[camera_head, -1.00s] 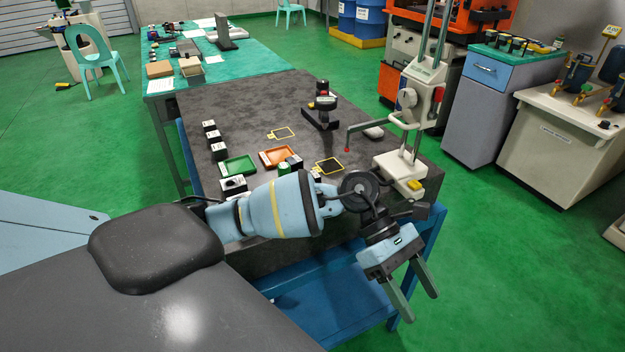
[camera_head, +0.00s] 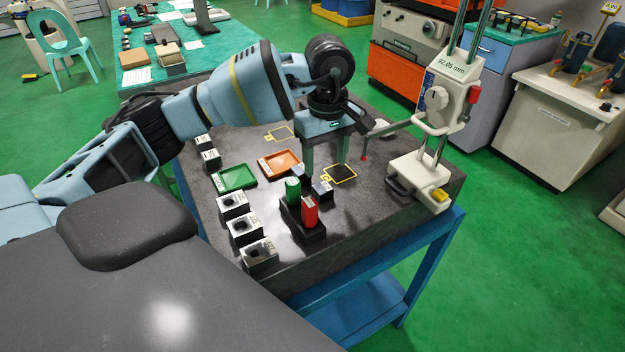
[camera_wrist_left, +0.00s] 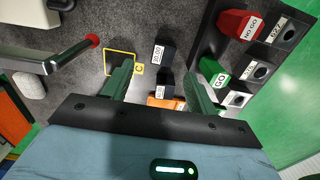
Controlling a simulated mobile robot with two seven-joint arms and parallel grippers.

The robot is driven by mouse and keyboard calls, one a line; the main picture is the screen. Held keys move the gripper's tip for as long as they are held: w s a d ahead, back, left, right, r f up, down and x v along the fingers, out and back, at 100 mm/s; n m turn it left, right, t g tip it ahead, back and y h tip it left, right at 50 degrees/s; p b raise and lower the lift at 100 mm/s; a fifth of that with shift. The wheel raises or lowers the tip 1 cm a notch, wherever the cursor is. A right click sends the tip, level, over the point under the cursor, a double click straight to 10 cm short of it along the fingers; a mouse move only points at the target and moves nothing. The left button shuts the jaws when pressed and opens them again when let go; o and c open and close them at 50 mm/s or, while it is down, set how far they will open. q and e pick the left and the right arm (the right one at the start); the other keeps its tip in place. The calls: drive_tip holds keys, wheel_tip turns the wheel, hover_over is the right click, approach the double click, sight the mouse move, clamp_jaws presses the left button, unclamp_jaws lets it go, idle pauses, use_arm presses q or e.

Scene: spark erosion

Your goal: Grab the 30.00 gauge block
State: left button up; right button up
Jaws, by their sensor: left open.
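My left gripper (camera_head: 326,172) is open, fingers pointing down over the stone table. Two small dark gauge blocks with white labels stand below it. In the left wrist view, one dark block (camera_wrist_left: 167,52) has a label ending in 0.00; its first digit is hard to read. The other dark block (camera_wrist_left: 164,78) shows between the open fingers of my left gripper (camera_wrist_left: 158,72), apart from both. In the head view, one block (camera_head: 322,192) is just below the left finger and the other (camera_head: 298,171) is left of it. My right gripper is out of view.
A dark stand (camera_head: 303,226) holds the green GO (camera_head: 293,190) and red NO GO (camera_head: 310,211) gauges close in front. A height gauge (camera_head: 438,120) stands to the right, its arm reaching near my gripper. Green (camera_head: 235,178) and orange (camera_head: 280,164) trays lie left.

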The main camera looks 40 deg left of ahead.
sight(323, 187)
use_arm(q)
drive_tip(key=shift+w+a+r, duration=0.1)
drive_tip(key=shift+w+a, duration=0.05)
drive_tip(key=shift+a, duration=0.3)
drive_tip(key=shift+d, duration=0.15)
drive_tip(key=shift+f, duration=1.3)
drive_tip(key=shift+s+d+f, duration=0.1)
drive_tip(key=shift+s+f, duration=0.15)
drive_tip(key=shift+f, duration=0.2)
drive_tip(key=f, duration=0.1)
drive_tip(key=f+p, duration=0.1)
drive_tip(key=f, duration=0.1)
drive_tip(key=shift+s+d+f, duration=0.15)
drive_tip(key=shift+s, duration=0.05)
drive_tip(key=shift+f, duration=0.45)
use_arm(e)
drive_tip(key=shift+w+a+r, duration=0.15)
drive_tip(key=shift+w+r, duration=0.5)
